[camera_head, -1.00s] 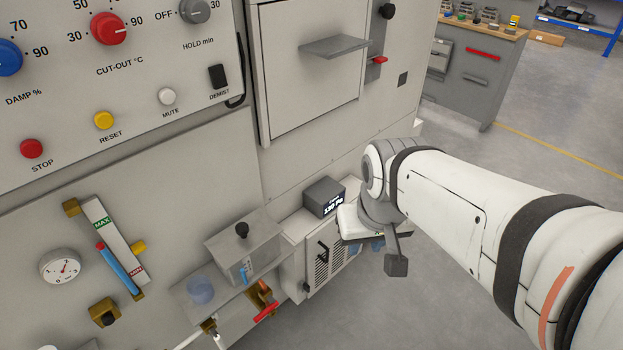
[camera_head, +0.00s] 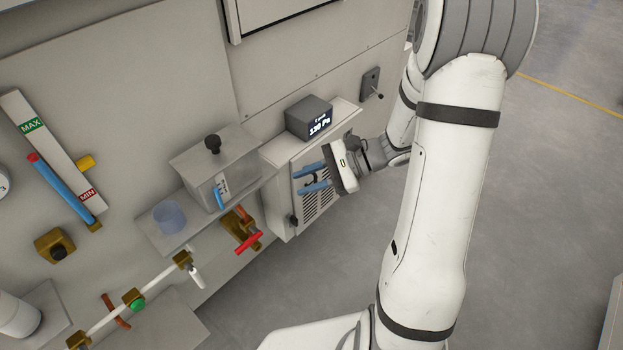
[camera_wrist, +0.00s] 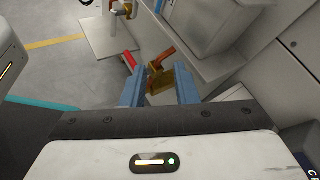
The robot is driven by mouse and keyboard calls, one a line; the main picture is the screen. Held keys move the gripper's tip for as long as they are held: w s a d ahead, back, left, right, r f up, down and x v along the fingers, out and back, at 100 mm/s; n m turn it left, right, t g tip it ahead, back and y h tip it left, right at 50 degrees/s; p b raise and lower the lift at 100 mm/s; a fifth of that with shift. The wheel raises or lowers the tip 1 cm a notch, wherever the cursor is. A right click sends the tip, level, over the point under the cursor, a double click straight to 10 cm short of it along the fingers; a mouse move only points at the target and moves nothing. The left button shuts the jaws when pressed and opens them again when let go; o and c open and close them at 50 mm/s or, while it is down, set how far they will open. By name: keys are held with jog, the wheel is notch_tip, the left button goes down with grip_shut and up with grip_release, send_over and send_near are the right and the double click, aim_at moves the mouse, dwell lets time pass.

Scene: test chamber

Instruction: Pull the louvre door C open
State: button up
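The louvre door (camera_head: 322,201) is a pale slotted panel on the front of a small cabinet, in the middle of the head view. It looks shut. I cannot read a letter on it. My gripper (camera_head: 306,177) is in front of the door, its two blue fingers apart and pointing left across it. A dark handle (camera_head: 311,181) shows near the fingers; I cannot tell if it lies between them or behind them. In the wrist view my gripper (camera_wrist: 158,86) is open, with nothing visibly held. My gripper hides part of the door.
A display box (camera_head: 309,119) stands on the cabinet. Floor on the right is free.

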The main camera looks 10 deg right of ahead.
jog(key=w+d+f+m+t+y+b, duration=0.25)
jog(key=w+d+f+m+t, duration=0.2)
jog(key=f, duration=0.45)
jog(key=m+t+h+b, duration=0.3)
jog(key=m+t+b, duration=0.1)
jog(key=m+t, duration=0.35)
send_near(316, 181)
jog(key=w+d+x, duration=0.1)
jog(key=x, duration=0.2)
jog(key=shift+g, duration=0.4)
jog(key=x, duration=0.2)
jog(key=b+x, duration=0.1)
jog(key=x, duration=0.4)
jog(key=shift+a+f, duration=0.35)
jog(key=shift+a, duration=0.1)
jog(key=shift+c, duration=0.2)
grip_shut()
jog(key=shift+d, duration=0.15)
